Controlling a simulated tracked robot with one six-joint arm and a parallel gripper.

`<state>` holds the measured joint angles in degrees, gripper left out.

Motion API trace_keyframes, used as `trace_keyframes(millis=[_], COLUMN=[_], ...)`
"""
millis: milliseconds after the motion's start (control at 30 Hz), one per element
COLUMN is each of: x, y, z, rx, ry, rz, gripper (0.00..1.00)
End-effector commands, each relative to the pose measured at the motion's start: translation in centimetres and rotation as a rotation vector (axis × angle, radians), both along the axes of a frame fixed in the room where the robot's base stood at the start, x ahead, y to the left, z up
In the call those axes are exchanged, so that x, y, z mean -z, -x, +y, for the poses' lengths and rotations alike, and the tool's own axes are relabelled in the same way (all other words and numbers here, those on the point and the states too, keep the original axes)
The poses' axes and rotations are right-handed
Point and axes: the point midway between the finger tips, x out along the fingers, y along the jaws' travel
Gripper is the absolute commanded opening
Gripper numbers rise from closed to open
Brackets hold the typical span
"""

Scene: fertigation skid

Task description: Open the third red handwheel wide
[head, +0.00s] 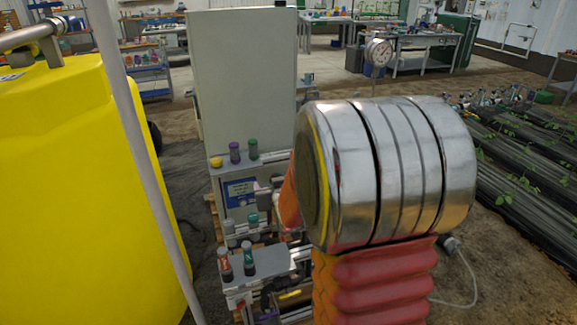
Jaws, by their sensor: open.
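No red handwheel can be made out in the head view. The skid (240,190) stands at the middle, with a grey upper block carrying yellow, purple and green capped parts and a lower grey block (262,266) with two dark bottles. My own silver arm joint and red bellows cover the skid's right side. A red-orange patch shows at the joint's left edge; I cannot tell whether it is part of my arm or of the skid. My gripper is not visible, perhaps hidden behind my arm.
A large yellow tank (80,190) fills the left, with a grey slanting pole (140,150) before it. A tall grey cabinet (243,75) stands behind the skid. A pressure gauge (378,52) shows above my arm. Plant rows (530,150) lie at right; a cable crosses the soil.

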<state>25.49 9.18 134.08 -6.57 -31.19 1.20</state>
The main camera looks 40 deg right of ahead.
Motion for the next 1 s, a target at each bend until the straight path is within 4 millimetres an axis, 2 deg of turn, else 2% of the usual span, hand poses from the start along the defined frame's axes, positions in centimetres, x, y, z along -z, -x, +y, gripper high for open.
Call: trace_keyframes(millis=[100,300,600,800,1000], x=[1.7,4.1,7.7,8.9,8.9], y=[-0.5,-0.6,1.1,2.3,2.5], z=[-2.7,-6.7,-11.8,-13.3,-13.5], rx=[0.026,0.062,0.116,0.136,0.138], ry=[0.016,0.047,0.095,0.115,0.12], rz=[-0.051,-0.151,-0.301,-0.363,-0.375], gripper=[0.66,0.66,0.66,0.66,0.66])
